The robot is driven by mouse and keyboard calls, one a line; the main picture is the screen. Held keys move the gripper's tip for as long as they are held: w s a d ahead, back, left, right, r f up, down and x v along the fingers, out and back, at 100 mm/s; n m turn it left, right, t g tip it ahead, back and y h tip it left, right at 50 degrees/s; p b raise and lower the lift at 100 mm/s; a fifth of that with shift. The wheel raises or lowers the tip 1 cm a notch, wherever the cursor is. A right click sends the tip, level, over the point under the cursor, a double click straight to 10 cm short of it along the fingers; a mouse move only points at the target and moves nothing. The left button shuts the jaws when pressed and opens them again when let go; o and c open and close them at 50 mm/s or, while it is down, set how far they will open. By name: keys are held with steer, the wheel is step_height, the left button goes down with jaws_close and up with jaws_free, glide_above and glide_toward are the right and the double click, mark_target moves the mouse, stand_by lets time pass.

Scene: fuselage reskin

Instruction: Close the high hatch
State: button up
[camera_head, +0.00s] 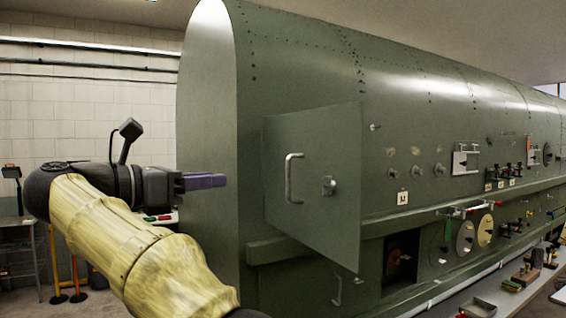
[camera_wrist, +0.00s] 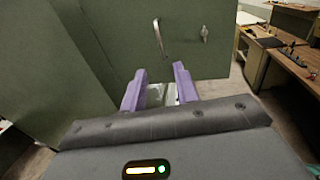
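The high hatch (camera_head: 325,140) is a flat green panel that stands out at an angle from the green fuselage in the head view, so it is open. It carries a metal bar handle (camera_head: 292,178) and a small latch knob (camera_head: 329,186). My gripper (camera_head: 222,180) is left of the hatch in the head view, its purple fingers pointing right. In the wrist view, the fingers of my gripper (camera_wrist: 160,69) are apart with nothing between them. The handle (camera_wrist: 158,38) and the knob (camera_wrist: 205,35) show beyond the fingertips, apart from them.
The fuselage (camera_head: 300,50) fills the middle and right, with small fittings along its side. A ledge (camera_head: 440,214) runs below the hatch. A bench with tools (camera_head: 530,270) stands at the right. In the wrist view, wooden desks (camera_wrist: 285,60) stand at the right with floor between.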

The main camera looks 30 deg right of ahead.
steer(key=p, duration=0.6)
glide_toward(287, 172)
steer(key=x, duration=0.8)
steer(key=shift+w+d+f, duration=0.15)
steer(key=shift+d+f, duration=0.05)
steer(key=shift+d, duration=0.2)
jaws_close()
